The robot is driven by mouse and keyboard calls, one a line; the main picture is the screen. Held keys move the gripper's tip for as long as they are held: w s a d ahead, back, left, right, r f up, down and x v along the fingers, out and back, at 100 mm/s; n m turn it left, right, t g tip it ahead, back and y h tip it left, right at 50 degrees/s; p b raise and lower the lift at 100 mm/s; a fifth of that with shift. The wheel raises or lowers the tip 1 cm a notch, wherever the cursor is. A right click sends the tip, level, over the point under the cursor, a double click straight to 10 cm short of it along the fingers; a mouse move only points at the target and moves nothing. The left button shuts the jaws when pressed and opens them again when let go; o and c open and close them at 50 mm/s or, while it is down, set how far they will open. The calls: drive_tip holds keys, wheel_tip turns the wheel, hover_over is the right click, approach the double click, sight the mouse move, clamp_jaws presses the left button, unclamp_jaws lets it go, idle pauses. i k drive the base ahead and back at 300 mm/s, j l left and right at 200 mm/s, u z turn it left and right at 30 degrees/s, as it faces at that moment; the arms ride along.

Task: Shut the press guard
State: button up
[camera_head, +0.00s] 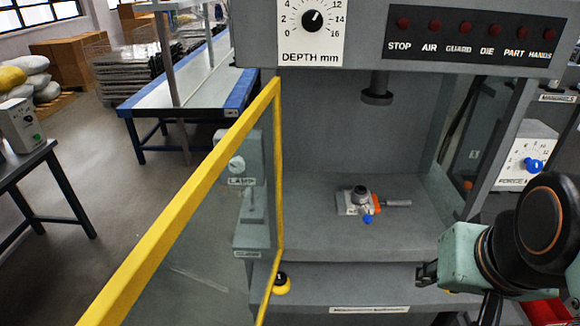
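The press guard (185,195) is a clear panel in a yellow frame. It stands swung open on the left of the press, reaching towards me, with its far upright (278,165) near the left side of the press opening. The press (345,235) is grey, and its work space is uncovered at the front. My arm comes in at the lower right, in front of the press and apart from the guard. The dark end part at its left, likely my gripper (427,274), is small and dark, and its fingers cannot be made out.
A die with an orange part and blue knob (362,200) sits on the press bed below the ram (377,90). A yellow-and-black knob (281,284) is low by the guard. A force box (527,155) stands right. Blue-edged benches (190,85) stand behind left.

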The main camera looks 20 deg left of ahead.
sight(111, 306)
drive_tip(key=k+j, duration=1.05)
drive_tip(key=j, duration=0.6)
drive_tip(key=k+l+u, duration=0.1)
drive_tip(key=l+u, duration=0.25)
drive_tip(key=k+l+u, duration=0.15)
drive_tip(key=u, duration=0.2)
drive_tip(key=k+l+u, duration=0.15)
drive_tip(key=u, duration=0.2)
drive_tip(key=i+l, duration=0.35)
